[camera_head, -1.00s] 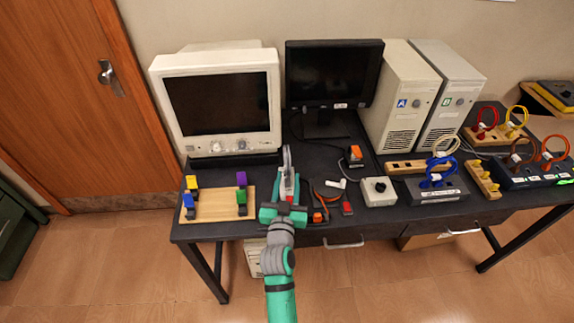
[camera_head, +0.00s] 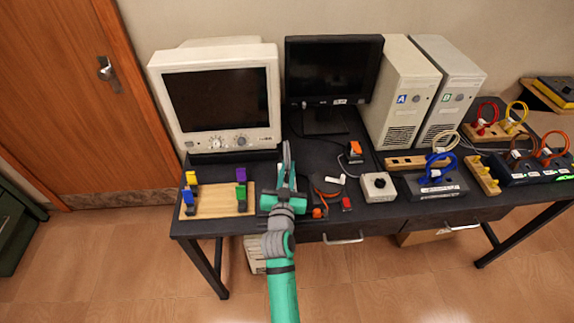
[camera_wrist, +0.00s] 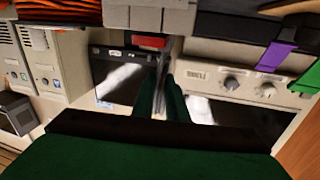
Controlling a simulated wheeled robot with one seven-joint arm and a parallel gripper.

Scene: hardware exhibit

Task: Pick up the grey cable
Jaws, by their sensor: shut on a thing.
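The grey cable (camera_head: 286,153) is a thin grey strip standing upright in front of the dark monitor, between the two screens. My gripper (camera_head: 286,181) reaches over the front of the black table, its teal fingers at the cable's lower part. In the wrist view my gripper (camera_wrist: 160,97) has its dark green fingers closed on the grey cable (camera_wrist: 161,70), which extends out beyond the fingertips. The cable's lower end is hidden by the fingers in the head view. I cannot tell whether it still touches anything below.
A wooden board (camera_head: 216,204) with coloured clips lies left of my gripper. An old beige monitor (camera_head: 215,95) and a black monitor (camera_head: 333,72) stand behind. Right are an orange cable (camera_head: 327,192), a white box (camera_head: 378,187) and a blue cable (camera_head: 438,168).

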